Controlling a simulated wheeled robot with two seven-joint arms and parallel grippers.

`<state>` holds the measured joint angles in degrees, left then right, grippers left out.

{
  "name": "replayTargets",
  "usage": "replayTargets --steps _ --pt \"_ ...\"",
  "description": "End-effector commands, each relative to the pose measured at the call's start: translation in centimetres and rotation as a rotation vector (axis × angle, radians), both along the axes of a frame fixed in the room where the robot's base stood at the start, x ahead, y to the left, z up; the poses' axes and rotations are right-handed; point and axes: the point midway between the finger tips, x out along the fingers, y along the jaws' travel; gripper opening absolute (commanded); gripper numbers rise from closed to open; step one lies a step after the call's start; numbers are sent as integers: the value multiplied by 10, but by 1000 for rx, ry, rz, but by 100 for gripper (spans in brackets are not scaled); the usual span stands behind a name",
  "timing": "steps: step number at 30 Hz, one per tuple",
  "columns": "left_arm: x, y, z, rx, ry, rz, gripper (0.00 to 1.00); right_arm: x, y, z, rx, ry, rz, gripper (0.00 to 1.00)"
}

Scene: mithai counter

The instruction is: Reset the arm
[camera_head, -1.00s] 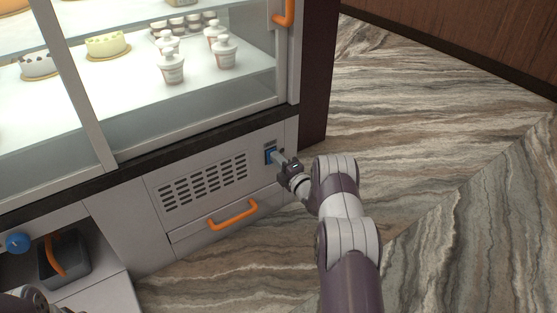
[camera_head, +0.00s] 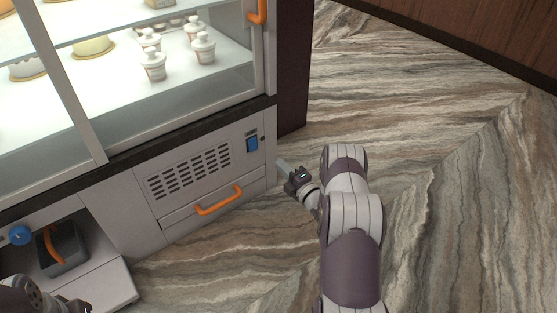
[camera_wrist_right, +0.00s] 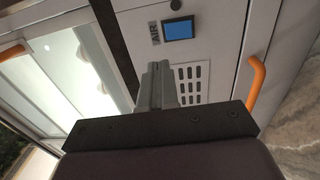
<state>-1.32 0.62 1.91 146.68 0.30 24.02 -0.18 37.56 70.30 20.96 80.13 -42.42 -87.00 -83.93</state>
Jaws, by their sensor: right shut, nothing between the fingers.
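My right gripper (camera_head: 284,167) is in front of the lower right corner of the display counter, apart from its panel. Its fingers are together and empty. In the right wrist view the shut fingers (camera_wrist_right: 161,85) point toward the panel, with a blue switch (camera_wrist_right: 179,30) beyond them. The blue switch also shows in the head view (camera_head: 252,144), high on the panel's right side, left of the gripper. Part of my left arm (camera_head: 40,300) shows at the bottom left corner; its fingertips are not in view.
The counter's panel has a vent grille (camera_head: 190,171) and a drawer with an orange handle (camera_head: 219,201). A grey bin (camera_head: 62,250) and a blue knob (camera_head: 20,235) are at the lower left. White jars (camera_head: 203,48) stand behind glass. The marble floor (camera_head: 440,150) on the right is clear.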

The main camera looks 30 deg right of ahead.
Motion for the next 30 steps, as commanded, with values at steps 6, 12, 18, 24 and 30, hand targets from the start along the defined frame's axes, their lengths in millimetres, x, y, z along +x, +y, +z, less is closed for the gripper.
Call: replayTargets --steps 6,12,18,24,30 --pt "0 0 -1 0 0 0 43 0 0 0 0 0 0 0" --pt "0 0 -1 0 0 0 43 0 0 0 -1 0 0 0" --pt "0 0 -1 0 0 0 43 -3 -7 -35 201 177 -46 0" --pt "0 0 22 0 1 0 43 -83 -4 -84 833 838 -553 0" --pt "0 0 70 0 0 0 43 -188 84 51 1211 1183 -1159 0"
